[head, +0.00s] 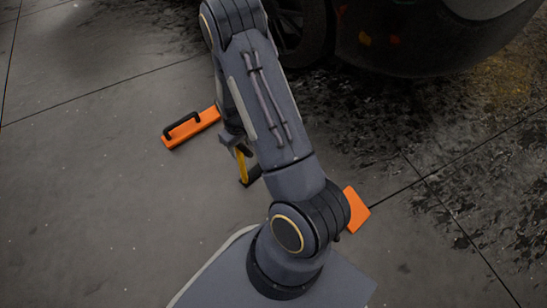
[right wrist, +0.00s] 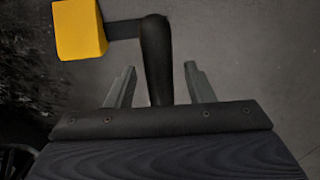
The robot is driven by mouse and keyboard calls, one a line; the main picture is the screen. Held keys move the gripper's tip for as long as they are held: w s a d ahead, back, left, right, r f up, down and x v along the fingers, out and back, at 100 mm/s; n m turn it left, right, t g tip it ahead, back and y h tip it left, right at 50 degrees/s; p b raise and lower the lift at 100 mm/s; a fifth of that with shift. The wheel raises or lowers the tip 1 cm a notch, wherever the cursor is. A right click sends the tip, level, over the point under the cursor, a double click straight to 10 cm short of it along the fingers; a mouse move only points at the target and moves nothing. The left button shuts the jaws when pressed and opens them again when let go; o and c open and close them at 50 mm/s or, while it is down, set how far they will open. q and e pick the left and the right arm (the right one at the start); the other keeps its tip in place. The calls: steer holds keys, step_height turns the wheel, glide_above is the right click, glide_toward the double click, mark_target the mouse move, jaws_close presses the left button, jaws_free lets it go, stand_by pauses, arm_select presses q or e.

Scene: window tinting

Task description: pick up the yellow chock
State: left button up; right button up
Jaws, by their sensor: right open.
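The yellow chock (head: 242,167) is on the grey floor, mostly hidden behind my right arm in the head view. In the right wrist view the yellow block of the chock (right wrist: 80,28) is at the upper left, and a black bar joins it to a thick black handle (right wrist: 156,55). My right gripper (right wrist: 161,76) is open, with one finger on each side of the handle in that view. I cannot tell whether the fingers touch it. In the head view the right gripper (head: 232,138) is partly hidden by the arm. My left gripper is not in view.
An orange block with a black handle (head: 190,127) lies on the floor left of my arm. Another orange object (head: 355,210) shows partly right of the arm. A dark car (head: 400,40) with a wheel stands at the top.

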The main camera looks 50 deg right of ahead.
steer(key=shift+f, duration=0.1)
steer(key=shift+c, duration=0.5)
jaws_close()
stand_by(0.8)
